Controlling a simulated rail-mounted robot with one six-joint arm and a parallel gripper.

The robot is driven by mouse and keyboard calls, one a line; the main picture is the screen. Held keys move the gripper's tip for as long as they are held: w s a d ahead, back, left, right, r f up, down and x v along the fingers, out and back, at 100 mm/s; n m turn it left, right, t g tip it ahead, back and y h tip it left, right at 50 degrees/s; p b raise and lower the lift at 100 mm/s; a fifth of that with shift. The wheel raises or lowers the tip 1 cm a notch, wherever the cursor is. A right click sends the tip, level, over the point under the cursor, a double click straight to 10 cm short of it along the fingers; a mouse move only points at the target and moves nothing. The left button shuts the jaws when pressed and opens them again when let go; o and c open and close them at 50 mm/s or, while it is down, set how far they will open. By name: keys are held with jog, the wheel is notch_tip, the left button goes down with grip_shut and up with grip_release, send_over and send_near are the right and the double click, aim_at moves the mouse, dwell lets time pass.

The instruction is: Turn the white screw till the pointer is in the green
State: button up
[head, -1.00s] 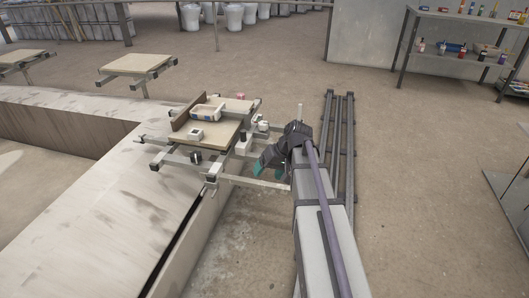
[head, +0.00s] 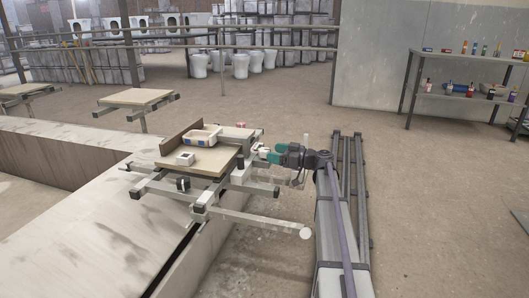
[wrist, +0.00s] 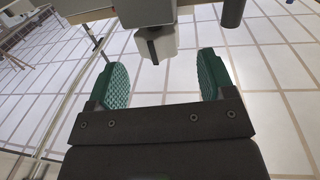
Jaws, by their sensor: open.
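My gripper (head: 270,155) reaches left from the rail to the near side of the fixture. In the wrist view my gripper (wrist: 163,80) has its two green ribbed pads wide apart with nothing between them. A white block-like piece with a dark bar on it, which looks like the white screw (wrist: 168,44), sits just beyond the pads, roughly centred on the gap. It hangs below a grey housing (wrist: 140,10). In the head view the screw is too small to make out surely beside the pads. I cannot see the pointer or the green zone.
A dark cylinder (wrist: 232,12) hangs right of the screw in the wrist view, close to the right pad. The fixture's board (head: 205,160) carries a white basin-like piece (head: 201,136) and a small white box (head: 185,158). Metal bars (head: 262,222) stick out below my gripper.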

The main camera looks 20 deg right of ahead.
aim_at(264, 149)
jog(key=x, duration=0.5)
jog(key=shift+c, duration=0.4)
jog(key=c, duration=0.9)
jog(key=shift+o, duration=0.2)
jog(key=shift+m+t+h, duration=0.3)
jog(key=m+t+h, duration=0.1)
jog(key=h, duration=0.1)
jog(key=m+t+h, duration=0.1)
jog(key=m+h, duration=0.1)
jog(key=shift+s+a+t+h, duration=0.15)
jog(key=shift+t+h, duration=0.15)
jog(key=m+h, duration=0.2)
jog(key=h, duration=0.1)
jog(key=m+t+h, duration=0.1)
jog(key=m+h, duration=0.2)
jog(key=h, duration=0.1)
jog(key=shift+h, duration=0.4)
